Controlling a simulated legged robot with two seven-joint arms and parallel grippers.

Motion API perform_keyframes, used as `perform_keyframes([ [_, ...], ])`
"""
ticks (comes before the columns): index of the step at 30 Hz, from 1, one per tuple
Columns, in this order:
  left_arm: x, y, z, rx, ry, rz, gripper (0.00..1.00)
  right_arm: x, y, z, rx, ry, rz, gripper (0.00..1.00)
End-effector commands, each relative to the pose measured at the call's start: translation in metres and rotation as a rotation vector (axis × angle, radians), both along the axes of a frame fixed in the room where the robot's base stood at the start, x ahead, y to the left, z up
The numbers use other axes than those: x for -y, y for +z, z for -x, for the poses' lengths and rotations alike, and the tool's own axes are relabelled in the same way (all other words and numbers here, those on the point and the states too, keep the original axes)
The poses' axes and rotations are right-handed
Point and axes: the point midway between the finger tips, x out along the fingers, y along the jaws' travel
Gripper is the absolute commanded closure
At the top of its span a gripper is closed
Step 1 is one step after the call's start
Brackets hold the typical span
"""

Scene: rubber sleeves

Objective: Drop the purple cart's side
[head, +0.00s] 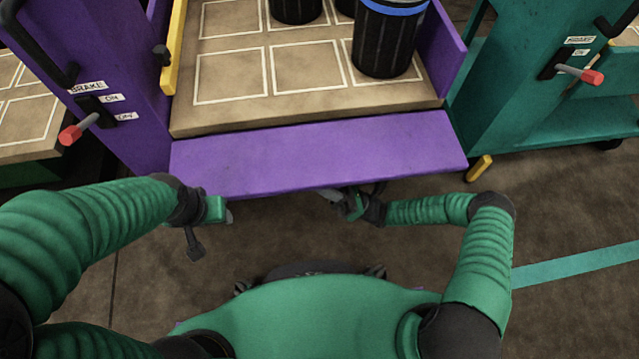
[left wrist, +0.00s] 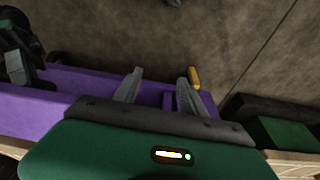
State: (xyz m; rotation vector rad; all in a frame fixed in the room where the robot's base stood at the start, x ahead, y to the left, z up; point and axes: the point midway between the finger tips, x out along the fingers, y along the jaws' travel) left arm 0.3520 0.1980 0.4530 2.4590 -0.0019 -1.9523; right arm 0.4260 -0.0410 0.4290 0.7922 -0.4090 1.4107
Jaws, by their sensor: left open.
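The purple cart (head: 120,60) stands ahead with its tan deck (head: 320,110) facing me. Its purple side panel (head: 320,152) lies along the deck's front edge, its broad face turned up toward me; its exact tilt is unclear. My left gripper (head: 228,212) is just below the panel's lower edge, toward its left end. In the left wrist view its fingers (left wrist: 158,90) are apart, over the purple parts (left wrist: 50,105), with nothing seen held. My right gripper (head: 345,203) is at the panel's lower edge, right of its middle; its fingertips are partly hidden.
Dark bins (head: 388,40) with blue bands stand on the deck. A yellow bar (head: 172,48) is at the deck's left edge, and a yellow piece (head: 479,168) by the panel's right end. A teal cart (head: 530,110) stands at right. Red-tipped brake lever (head: 75,132) sticks out at left.

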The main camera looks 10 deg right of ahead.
Motion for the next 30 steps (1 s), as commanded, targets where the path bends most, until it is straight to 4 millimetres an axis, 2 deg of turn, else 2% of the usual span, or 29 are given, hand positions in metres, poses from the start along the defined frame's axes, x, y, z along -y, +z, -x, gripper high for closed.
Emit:
perform_keyframes([
  [15,0.0001,-0.0042,-0.0001,0.000,0.000,0.000,0.51,0.0024,-0.0029,0.0014,0.021,0.004,-0.003,1.00],
  [16,0.0001,-0.0042,-0.0001,0.000,0.000,0.000,0.51,0.0023,-0.0030,0.0014,0.021,0.004,-0.003,0.82],
  [20,0.0001,-0.0042,-0.0001,0.000,0.000,0.000,0.51,0.0018,-0.0028,0.0008,0.020,0.003,-0.003,0.65],
  [30,0.0001,-0.0040,0.0000,0.000,0.000,0.000,0.51,0.0007,-0.0020,0.0002,0.020,0.003,-0.001,0.64],
])
